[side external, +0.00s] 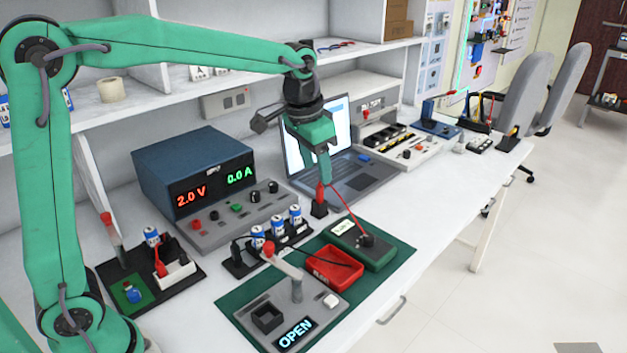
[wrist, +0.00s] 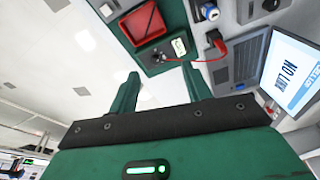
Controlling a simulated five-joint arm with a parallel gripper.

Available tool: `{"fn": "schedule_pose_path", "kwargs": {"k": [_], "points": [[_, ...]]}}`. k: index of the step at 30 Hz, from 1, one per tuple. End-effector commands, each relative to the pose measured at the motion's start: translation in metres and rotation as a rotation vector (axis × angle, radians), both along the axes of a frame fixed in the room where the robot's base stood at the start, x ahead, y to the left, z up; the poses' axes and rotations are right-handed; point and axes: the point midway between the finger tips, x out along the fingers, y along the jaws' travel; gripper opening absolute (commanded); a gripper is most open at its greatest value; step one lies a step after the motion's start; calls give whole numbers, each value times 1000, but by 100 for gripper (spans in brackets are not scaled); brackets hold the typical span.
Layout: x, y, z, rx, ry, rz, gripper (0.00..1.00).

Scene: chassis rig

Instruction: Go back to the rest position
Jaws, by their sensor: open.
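My gripper (side external: 323,180) hangs from the green arm in front of the laptop in the side view. In the wrist view its two green fingers (wrist: 163,82) are apart with nothing held between them. A red plug (side external: 320,196) stands in a black holder just below the fingertips in the side view. In the wrist view the red plug (wrist: 216,42) lies to the upper right, clear of the fingers. A red lead runs from it to a green box (side external: 377,257).
An open laptop (side external: 358,180) stands close behind my gripper. A blue power supply (side external: 195,168) reads 2.0 V and 0.0 A. A red tray (side external: 334,284), a lever panel showing OPEN (side external: 294,334) and several blue-white cylinders stand in front. A shelf (side external: 370,47) runs behind the arm.

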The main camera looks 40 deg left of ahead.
Motion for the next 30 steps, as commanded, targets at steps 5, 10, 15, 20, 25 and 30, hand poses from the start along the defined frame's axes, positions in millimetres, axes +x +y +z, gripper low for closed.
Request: {"fn": "schedule_pose_path", "kwargs": {"k": [5,10,15,20,25,30], "points": [[-36,11,16,-9,-45,35,49],[-69,19,25,-16,-84,67,49],[-103,27,29,-25,-124,98,49],[-135,34,28,-32,-161,128,49],[-167,39,22,-40,-201,157,49],[-197,44,11,-49,-241,189,49]]}}
